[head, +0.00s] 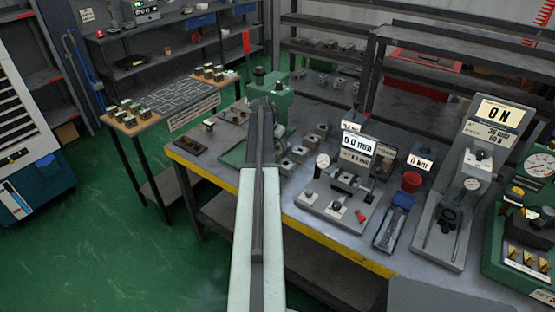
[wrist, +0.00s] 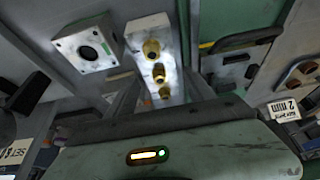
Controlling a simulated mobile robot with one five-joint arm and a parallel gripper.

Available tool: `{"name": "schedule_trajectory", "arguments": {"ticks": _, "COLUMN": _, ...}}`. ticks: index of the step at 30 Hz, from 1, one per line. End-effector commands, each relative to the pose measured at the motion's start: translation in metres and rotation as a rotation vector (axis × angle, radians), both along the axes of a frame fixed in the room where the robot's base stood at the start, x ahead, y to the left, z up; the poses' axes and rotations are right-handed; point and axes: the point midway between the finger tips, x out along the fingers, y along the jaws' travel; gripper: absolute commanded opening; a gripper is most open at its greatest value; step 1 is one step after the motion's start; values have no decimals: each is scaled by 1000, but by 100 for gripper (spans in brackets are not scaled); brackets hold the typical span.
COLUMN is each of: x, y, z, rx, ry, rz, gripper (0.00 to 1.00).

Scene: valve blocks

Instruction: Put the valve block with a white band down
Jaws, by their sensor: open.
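In the wrist view a pale grey block (wrist: 147,38) with several brass fittings in a row lies just beyond my gripper (wrist: 163,96). Its far end looks whiter, but I cannot tell clearly whether that is the white band. My gripper is open. The near end of this block reaches toward the space between the fingers, and I cannot tell whether they touch it. In the head view my arm covers the gripper and this block.
A grey block with a round black hole (wrist: 88,48) lies left of the brass-fitted one. In the head view, several metal blocks (head: 299,153) stand right of my arm on the workbench (head: 290,195). A gauge stand (head: 335,190) is further right. A side table (head: 150,125) stands left.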

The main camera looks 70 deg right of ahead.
Motion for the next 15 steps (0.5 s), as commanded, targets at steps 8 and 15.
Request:
{"name": "schedule_trajectory", "arguments": {"ticks": 8, "x": -2, "y": -9, "z": -23, "rx": 0, "ry": 0, "rz": 0, "gripper": 62}}
{"name": "schedule_trajectory", "arguments": {"ticks": 15, "x": -2, "y": -8, "z": -22, "rx": 0, "ry": 0, "rz": 0, "gripper": 17}}
